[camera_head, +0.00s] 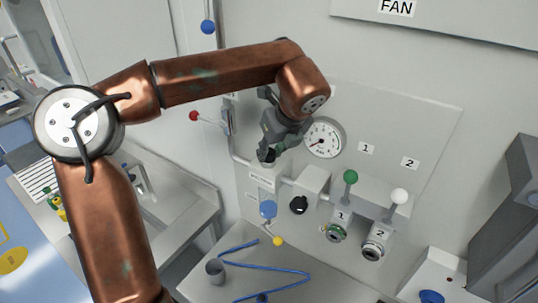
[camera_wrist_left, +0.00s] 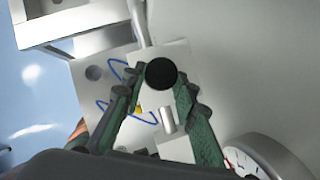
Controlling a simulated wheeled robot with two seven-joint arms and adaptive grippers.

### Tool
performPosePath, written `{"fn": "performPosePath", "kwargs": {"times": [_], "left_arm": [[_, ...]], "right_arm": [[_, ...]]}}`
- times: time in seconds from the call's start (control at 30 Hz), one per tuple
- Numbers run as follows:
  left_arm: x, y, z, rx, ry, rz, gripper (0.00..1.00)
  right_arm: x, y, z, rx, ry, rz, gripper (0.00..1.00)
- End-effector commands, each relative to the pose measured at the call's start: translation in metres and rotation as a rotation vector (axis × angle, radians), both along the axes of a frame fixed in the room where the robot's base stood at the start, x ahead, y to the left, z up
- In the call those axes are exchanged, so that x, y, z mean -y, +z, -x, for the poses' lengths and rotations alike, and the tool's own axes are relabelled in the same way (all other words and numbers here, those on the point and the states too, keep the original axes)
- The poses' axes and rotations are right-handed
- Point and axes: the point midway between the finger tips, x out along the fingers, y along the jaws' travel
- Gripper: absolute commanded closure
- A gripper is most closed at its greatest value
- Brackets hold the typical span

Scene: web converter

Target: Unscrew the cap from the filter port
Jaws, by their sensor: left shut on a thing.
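The cap is a round black disc (camera_wrist_left: 161,74) seen from above in the left wrist view. In the head view it is a small dark piece (camera_head: 268,156) at the gripper's tips. My left gripper (camera_head: 268,148) points down at the panel and is shut on the cap, one green finger on each side in the left wrist view (camera_wrist_left: 160,82). The filter port's pale labelled block (camera_head: 262,179) is just below. The port's mouth is hidden by the cap and fingers, so I cannot tell whether the cap still touches it. My right gripper is not in view.
A round gauge (camera_head: 323,138) sits right of the gripper. A black knob (camera_head: 299,205) and green-ball (camera_head: 351,177) and white-ball (camera_head: 399,196) valve handles stand further right. A grey cup (camera_head: 215,271) and blue hose (camera_head: 290,279) lie on the shelf below.

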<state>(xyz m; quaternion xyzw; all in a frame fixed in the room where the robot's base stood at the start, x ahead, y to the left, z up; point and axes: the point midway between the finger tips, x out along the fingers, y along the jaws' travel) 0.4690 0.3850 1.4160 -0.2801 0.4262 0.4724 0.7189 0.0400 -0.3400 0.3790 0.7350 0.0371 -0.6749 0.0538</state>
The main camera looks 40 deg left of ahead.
Motion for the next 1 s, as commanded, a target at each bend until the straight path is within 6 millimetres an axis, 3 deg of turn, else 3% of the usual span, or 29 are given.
{"fn": "performPosePath", "kwargs": {"times": [0.5, 0.9, 0.93, 1.0], "left_arm": [[0.001, 0.002, -0.004, -0.003, 0.301, 0.001, 1.00], [0.001, 0.000, -0.005, 0.001, 0.349, 0.000, 1.00], [0.001, 0.000, -0.005, 0.001, 0.349, 0.000, 0.72], [0.001, 0.000, -0.005, 0.001, 0.349, 0.000, 0.67]], "right_arm": [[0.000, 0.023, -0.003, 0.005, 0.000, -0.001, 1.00], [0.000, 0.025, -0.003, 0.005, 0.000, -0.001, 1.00], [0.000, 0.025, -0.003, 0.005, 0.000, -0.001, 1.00], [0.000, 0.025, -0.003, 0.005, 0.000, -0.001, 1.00]]}}
